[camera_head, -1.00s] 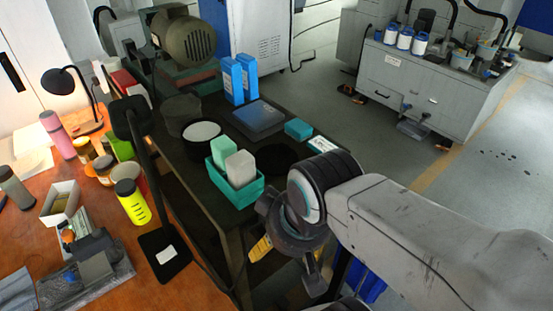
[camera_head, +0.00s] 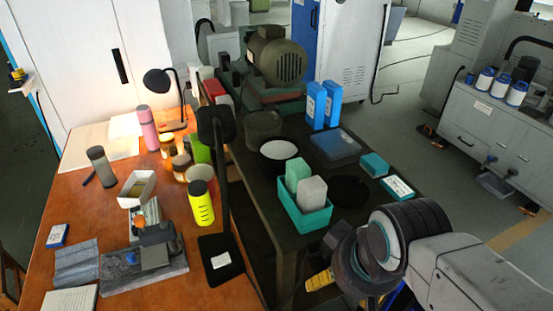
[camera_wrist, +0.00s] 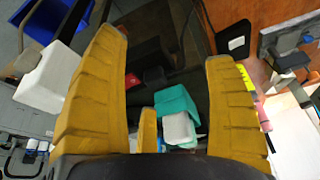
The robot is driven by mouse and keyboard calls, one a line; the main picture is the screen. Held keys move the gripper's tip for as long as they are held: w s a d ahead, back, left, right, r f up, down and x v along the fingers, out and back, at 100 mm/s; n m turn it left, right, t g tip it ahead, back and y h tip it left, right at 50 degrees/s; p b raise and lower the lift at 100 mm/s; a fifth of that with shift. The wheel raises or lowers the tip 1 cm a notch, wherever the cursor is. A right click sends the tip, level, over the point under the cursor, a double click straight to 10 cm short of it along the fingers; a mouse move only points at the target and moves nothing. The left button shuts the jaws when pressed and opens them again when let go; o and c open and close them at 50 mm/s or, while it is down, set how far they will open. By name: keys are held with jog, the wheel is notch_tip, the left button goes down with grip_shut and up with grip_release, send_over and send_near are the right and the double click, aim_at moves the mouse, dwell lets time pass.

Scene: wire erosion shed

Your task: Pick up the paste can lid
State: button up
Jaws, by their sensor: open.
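I cannot tell for sure which thing is the paste can lid. A flat black disc (camera_head: 349,191) lies on the dark bench, right of the teal bin. A round black-rimmed piece with a white top (camera_head: 278,150) sits behind the bin, beside a dark can (camera_head: 263,125). My gripper (camera_head: 322,280) shows low in the head view, mostly hidden behind my wrist, at the bench's near edge. No lid can be made out there.
The teal bin (camera_head: 305,220) with blocks also shows in the wrist view (camera_wrist: 175,97). Blue cartons (camera_head: 323,103), a blue-grey plate (camera_head: 335,146) and a motor (camera_head: 277,60) crowd the bench. A black upright lamp (camera_head: 215,125) stands at its left, by the orange desk (camera_head: 110,195).

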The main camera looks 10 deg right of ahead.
jog(key=shift+o, duration=0.2)
jog(key=shift+w+r, duration=0.25)
jog(key=c, duration=0.3)
jog(key=w+r+m, duration=0.1)
jog(key=w+m, duration=0.1)
jog(key=w+d+r+m, duration=0.1)
jog(key=w+m, duration=0.1)
jog(key=w+r+m+p, duration=0.1)
jog(key=w+r+m, duration=0.1)
jog(key=w, duration=0.1)
jog(key=shift+w+d+g, duration=0.1)
jog(key=shift+d+g, duration=0.3)
jog(key=shift+c, duration=1.1)
jog(key=m+g+p, duration=0.3)
jog(key=m+p, duration=0.1)
jog(key=m, duration=1.9)
send_over(355, 178)
jog(key=f, duration=0.5)
jog(key=shift+s+a+f, duration=0.2)
jog(key=shift+a+f, duration=0.1)
jog(key=shift+f, duration=0.05)
jog(key=shift+w+d+f+m, duration=0.2)
jog(key=shift+d+f+m, duration=0.05)
jog(key=shift+f+m, duration=0.25)
jog(key=shift+f, duration=3.5)
